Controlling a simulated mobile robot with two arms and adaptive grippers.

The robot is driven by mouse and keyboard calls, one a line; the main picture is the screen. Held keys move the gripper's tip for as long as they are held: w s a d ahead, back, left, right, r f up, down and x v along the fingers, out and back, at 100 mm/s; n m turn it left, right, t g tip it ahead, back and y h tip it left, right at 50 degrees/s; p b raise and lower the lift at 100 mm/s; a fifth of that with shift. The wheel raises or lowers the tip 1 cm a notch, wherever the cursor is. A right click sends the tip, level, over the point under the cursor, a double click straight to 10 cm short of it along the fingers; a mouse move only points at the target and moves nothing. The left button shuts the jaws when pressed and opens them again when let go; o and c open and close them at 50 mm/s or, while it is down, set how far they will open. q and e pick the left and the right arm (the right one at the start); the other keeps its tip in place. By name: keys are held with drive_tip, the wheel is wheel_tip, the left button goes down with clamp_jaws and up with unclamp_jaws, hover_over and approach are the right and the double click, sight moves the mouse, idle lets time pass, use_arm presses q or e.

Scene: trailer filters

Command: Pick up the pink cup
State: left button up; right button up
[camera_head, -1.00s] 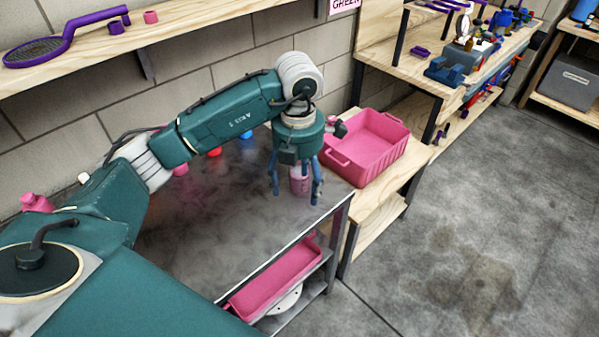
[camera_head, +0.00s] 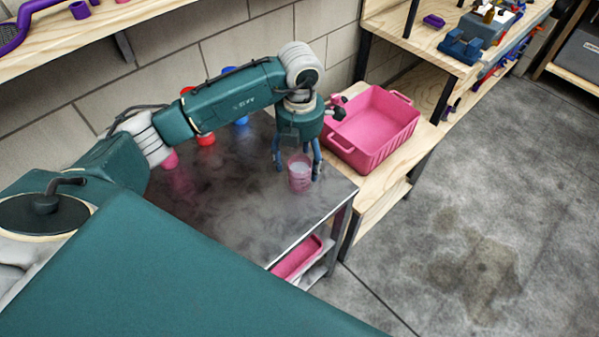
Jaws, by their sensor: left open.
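A pink cup (camera_head: 299,177) with a pale inside stands upright near the front right corner of the dark metal table (camera_head: 235,215). My left gripper (camera_head: 297,172) reaches down over it from above. Its fingers are open and spread behind and to the sides of the cup. I cannot tell whether any finger touches the cup. My right gripper is not in view.
A pink crate (camera_head: 372,148) stands on the wooden bench right of the table. Red (camera_head: 206,138) and blue (camera_head: 241,120) items stand by the wall behind my arm. A pink tray (camera_head: 297,258) lies on the shelf below. Floor at right is clear.

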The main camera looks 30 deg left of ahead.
sight(299, 170)
use_arm(q)
wheel_tip(299, 170, down, 5)
drive_tip(key=shift+w+a+r+p, duration=0.1)
drive_tip(key=shift+a+r+p, duration=0.05)
drive_tip(key=shift+p, duration=0.85)
drive_tip(key=shift+f, duration=0.4)
drive_tip(key=shift+c, duration=0.5)
drive_tip(key=c, duration=1.3)
drive_tip(key=shift+c, duration=0.3)
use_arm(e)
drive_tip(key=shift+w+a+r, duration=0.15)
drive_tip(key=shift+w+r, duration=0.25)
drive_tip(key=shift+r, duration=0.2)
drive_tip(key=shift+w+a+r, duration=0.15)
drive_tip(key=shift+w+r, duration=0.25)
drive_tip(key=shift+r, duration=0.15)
use_arm(q)
drive_tip(key=shift+r, duration=0.25)
